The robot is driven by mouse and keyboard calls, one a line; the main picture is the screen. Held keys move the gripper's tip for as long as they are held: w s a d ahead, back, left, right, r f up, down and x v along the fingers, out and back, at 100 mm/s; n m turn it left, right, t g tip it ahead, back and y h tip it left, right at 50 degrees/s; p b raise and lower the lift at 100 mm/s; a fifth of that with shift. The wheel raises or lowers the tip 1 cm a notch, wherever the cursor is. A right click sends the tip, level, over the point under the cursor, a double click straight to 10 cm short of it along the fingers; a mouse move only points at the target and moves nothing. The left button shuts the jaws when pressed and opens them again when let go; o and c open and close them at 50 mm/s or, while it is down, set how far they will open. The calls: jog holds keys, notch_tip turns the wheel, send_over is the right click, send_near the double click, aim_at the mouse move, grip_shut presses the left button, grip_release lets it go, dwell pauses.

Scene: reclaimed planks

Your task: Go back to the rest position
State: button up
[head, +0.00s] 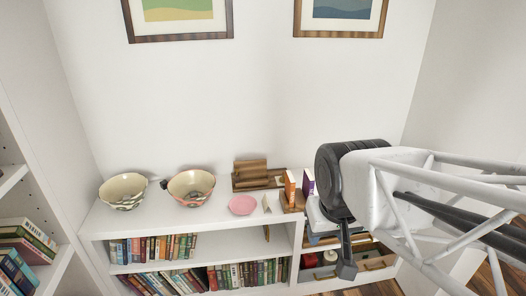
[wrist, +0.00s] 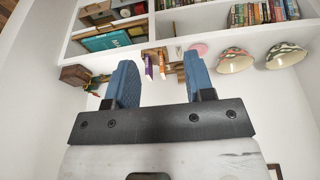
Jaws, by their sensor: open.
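My gripper (wrist: 160,72) is open and empty in the wrist view, with its two blue fingers well apart. Shelf objects show beyond the fingers, and nothing is between them within grasp. In the head view my arm comes in from the right and hangs in front of the right end of the white shelf unit (head: 200,221). The fingers cannot be made out clearly there.
On the shelf top stand two patterned bowls (head: 124,191) (head: 191,187), a pink dish (head: 242,205), a wooden stand (head: 252,176), an orange book (head: 290,188) and a purple book (head: 308,182). Books fill the shelves below. Framed pictures (head: 180,36) hang above.

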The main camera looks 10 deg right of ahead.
jog(key=s, duration=0.3)
jog(key=shift+a+r+g, duration=0.1)
jog(key=shift+r+g, duration=0.05)
jog(key=shift+g, duration=0.15)
jog(key=shift+o, duration=0.4)
jog(key=shift+w, duration=0.1)
